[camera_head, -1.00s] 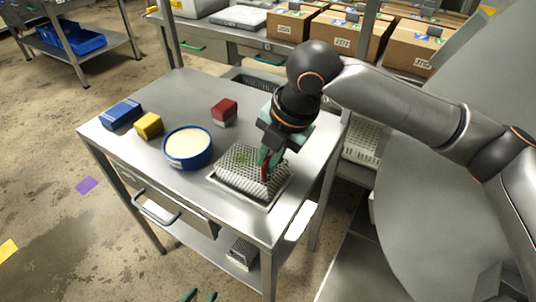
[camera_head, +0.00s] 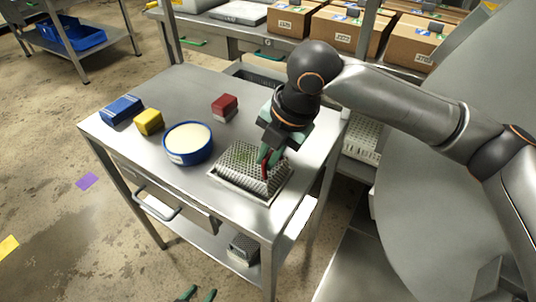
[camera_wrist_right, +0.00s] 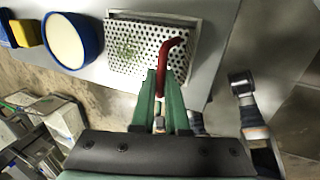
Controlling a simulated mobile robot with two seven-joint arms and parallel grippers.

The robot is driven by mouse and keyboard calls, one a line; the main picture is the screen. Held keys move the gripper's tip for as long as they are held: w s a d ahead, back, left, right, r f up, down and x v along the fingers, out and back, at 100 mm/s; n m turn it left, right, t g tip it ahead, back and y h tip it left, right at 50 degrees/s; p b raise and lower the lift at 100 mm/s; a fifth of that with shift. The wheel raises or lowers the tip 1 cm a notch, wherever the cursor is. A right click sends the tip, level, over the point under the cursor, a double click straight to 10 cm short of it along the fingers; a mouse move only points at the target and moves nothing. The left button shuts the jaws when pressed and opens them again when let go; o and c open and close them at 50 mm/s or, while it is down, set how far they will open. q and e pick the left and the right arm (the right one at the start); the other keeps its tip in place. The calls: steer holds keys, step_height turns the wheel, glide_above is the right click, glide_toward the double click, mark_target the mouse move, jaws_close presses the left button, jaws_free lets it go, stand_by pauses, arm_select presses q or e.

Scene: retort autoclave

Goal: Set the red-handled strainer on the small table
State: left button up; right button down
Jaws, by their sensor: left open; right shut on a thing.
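The red-handled strainer is a perforated metal piece (camera_head: 240,163) with a pale flat rim, at the right front of the small steel table (camera_head: 170,92). It appears to rest on the tabletop. Its red handle (camera_wrist_right: 172,54) shows clearly in the wrist view, where the perforated face (camera_wrist_right: 135,45) is also visible. My right gripper (camera_head: 268,164) is shut on the handle from above; its green fingers (camera_wrist_right: 162,88) hide the lower end. My left gripper (camera_head: 198,295) shows only its green fingertips, apart and empty, at the bottom edge.
A blue round tub (camera_head: 188,144) with pale contents stands left of the strainer. A red block (camera_head: 224,105), a yellow block (camera_head: 149,122) and a blue box (camera_head: 122,110) sit on the table. A grey box (camera_head: 243,250) is on the lower shelf. The back middle is clear.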

steer(key=c, duration=0.8)
jaws_free()
steer(key=shift+s+d+f, duration=0.1)
steer(key=shift+f, duration=0.1)
steer(key=shift+c, duration=0.2)
